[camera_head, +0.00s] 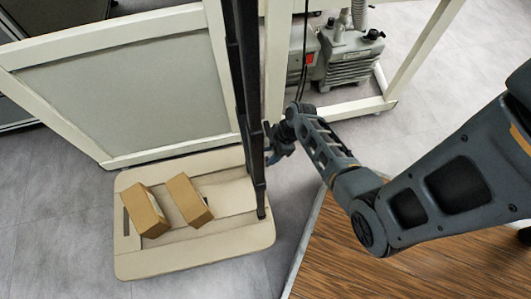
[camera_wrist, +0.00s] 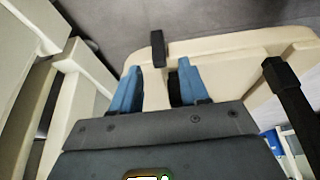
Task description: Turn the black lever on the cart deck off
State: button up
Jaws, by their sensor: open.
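The beige cart deck (camera_head: 245,238) lies low on the floor at the frame's foot, and its rim also shows in the wrist view (camera_wrist: 225,45). A short black piece that looks like the lever (camera_wrist: 158,48) stands at the deck's edge in the wrist view. It lies between and just beyond the blue fingertips of my gripper (camera_wrist: 160,68). My gripper is open, with the fingers apart and nothing held. In the head view, my gripper (camera_head: 273,156) is beside the black cart handle post (camera_head: 258,170), partly hidden by it; I cannot make out the lever there.
Two brown boxes (camera_head: 145,210) (camera_head: 189,200) lie on the deck. A black post (camera_wrist: 284,82) stands close to the right of my gripper in the wrist view. A pale frame (camera_head: 120,85) and a pump (camera_head: 350,58) are behind. A wooden tabletop (camera_head: 400,265) is at lower right.

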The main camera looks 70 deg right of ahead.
aim_at(268, 158)
jog(key=b+x, duration=0.1)
jog(key=x, duration=0.3)
jog(key=shift+b, duration=0.3)
jog(key=shift+c, duration=0.3)
grip_shut()
